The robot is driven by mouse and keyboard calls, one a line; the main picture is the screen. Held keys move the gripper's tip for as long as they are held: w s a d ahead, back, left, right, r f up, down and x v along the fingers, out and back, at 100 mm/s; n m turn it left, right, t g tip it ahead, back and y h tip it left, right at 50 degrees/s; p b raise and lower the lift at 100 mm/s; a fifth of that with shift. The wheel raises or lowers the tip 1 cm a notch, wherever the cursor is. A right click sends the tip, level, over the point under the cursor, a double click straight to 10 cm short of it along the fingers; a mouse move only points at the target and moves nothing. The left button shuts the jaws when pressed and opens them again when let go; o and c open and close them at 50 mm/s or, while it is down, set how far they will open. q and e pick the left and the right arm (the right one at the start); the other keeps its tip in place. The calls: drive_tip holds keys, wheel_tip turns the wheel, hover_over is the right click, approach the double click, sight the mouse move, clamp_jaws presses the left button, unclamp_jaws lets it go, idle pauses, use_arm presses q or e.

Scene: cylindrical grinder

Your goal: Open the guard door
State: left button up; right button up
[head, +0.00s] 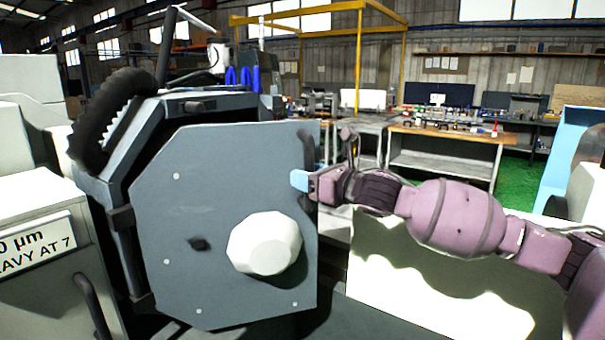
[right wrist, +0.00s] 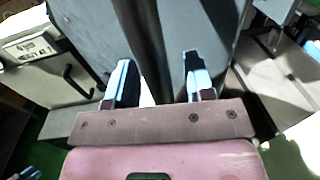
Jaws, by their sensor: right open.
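The guard door (head: 195,215) is a grey plate with cut corners on the front of the grinder. It has a white faceted knob (head: 264,243) low on its face and a dark upright bar (head: 306,152) near its right edge. My right gripper (head: 300,181) is at that right edge, beside the bar, its blue fingertips pointing left. In the right wrist view its two blue fingers (right wrist: 160,82) are spread, with a dark upright bar (right wrist: 151,40) showing between and beyond them. I cannot tell whether they touch it. My left gripper is not in the head view.
A black ribbed hose (head: 98,115) arches at the door's upper left. A cabinet with a lettered sign (head: 35,243) stands at the left. A white-lit block (head: 420,270) lies below my right arm. Workbenches (head: 445,140) stand far behind.

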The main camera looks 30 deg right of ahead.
drive_tip(key=shift+x, duration=0.8)
drive_tip(key=shift+c, duration=0.4)
clamp_jaws()
